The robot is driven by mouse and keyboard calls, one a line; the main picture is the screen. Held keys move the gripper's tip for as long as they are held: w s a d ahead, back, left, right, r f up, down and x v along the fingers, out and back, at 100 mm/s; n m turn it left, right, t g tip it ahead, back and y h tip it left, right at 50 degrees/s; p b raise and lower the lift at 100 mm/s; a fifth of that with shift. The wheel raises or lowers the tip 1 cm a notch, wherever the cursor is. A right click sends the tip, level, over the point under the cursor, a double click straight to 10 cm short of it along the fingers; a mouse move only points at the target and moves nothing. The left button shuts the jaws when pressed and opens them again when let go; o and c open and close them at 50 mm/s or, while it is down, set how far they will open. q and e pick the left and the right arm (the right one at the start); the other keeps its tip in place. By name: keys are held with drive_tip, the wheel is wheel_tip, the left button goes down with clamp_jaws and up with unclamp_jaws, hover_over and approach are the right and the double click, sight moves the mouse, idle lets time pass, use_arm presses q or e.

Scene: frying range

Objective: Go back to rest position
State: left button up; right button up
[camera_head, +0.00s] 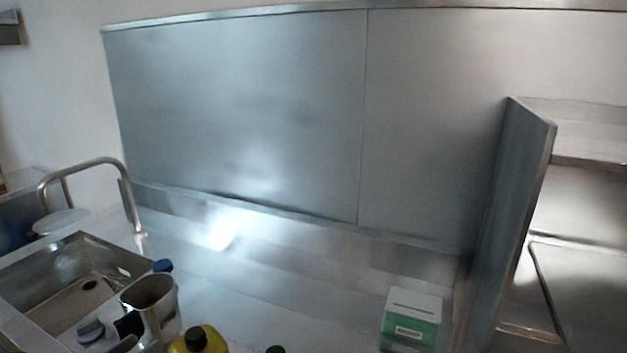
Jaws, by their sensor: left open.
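My left gripper (109,332) is at the bottom left, only partly in view, low in front of the sink's near right corner. It is open, and I see nothing held between its fingers. A metal container (150,294) with an open top is just to its right; I cannot tell whether they touch. My right gripper is not in view.
A steel sink (28,277) with a curved tap (88,163) is at the left. A blue-capped item (163,266) stands behind the metal container. A yellow bottle (190,345) with a black cap is at the bottom edge. A green and white box (411,320) stands at right near a steel partition (508,200). The middle counter (290,290) is clear.

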use_arm(q)
drive_tip(key=s+a+f+n+g+y, duration=0.2)
drive_tip(key=s+a+f+n+y, duration=0.25)
drive_tip(key=n+y, duration=0.65)
drive_tip(key=s+a+f+n+g+y, duration=0.1)
drive_tip(key=s+a+f+n+y, duration=0.35)
drive_tip(key=n, duration=1.35)
drive_tip(key=s+d+f+n+g+h, duration=0.5)
drive_tip(key=s+d+f+n+g, duration=0.2)
drive_tip(key=s+d+f+g, duration=0.45)
wheel_tip(320, 180, down, 26)
drive_tip(key=a, duration=0.3)
drive_tip(key=s+d+f, duration=0.1)
drive_tip(key=s+f, duration=1.4)
drive_tip(key=f, duration=0.1)
drive_tip(key=shift+d+f, duration=0.2)
drive_tip(key=shift+d, duration=0.15)
